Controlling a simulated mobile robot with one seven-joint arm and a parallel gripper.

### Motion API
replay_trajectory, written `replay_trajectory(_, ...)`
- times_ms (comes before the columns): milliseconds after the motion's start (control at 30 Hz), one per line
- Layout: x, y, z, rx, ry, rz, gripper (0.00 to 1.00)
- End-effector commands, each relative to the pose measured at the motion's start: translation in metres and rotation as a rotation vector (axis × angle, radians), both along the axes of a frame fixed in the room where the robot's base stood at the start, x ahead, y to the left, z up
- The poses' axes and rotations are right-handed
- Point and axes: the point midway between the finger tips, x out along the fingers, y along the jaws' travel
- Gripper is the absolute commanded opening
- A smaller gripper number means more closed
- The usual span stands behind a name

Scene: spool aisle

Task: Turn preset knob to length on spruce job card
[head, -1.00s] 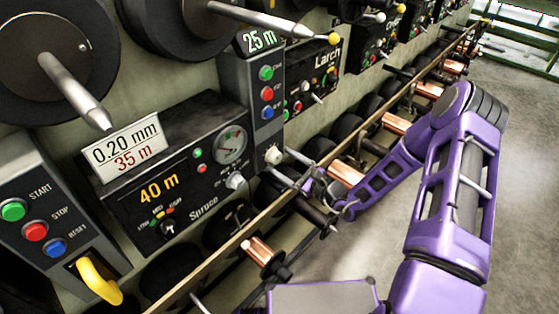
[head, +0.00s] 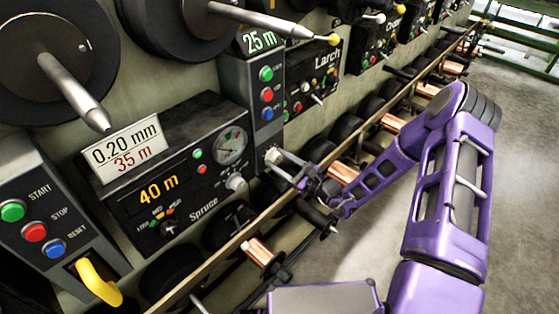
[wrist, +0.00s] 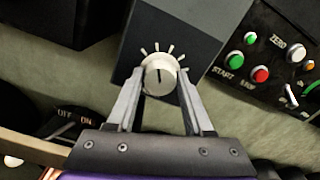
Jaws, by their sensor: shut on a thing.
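The job card (head: 125,150) above the Spruce panel (head: 160,195) reads 0.20 mm and 35 m in the head view. The preset knob (head: 272,156) is pale and round, low on a grey column right of the panel; the display (head: 260,40) on top of that column reads 25 m. My gripper (head: 278,158) is at this knob. In the wrist view my gripper (wrist: 161,80) is shut on the knob (wrist: 160,67), one finger on each side. White tick marks fan above the knob, and a dark line marks its face.
The Spruce screen (head: 159,188) reads 40 m. Green, red and blue buttons (head: 267,94) line the column above the knob. A rail (head: 235,240) with copper spools (head: 257,251) runs below. The Larch panel (head: 312,82) stands to the right. Grey floor is clear at right.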

Motion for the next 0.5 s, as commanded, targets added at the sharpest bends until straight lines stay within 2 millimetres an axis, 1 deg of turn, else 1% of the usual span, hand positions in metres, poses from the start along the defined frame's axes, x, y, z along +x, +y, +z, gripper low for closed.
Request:
replay_trajectory(267, -0.0002, 0.0000, 0.0010, 0.030, 0.031, 0.001, 0.00)
replay_trajectory(500, 0.0000, -0.0003, 0.0024, 0.131, 0.132, 0.000, 0.00)
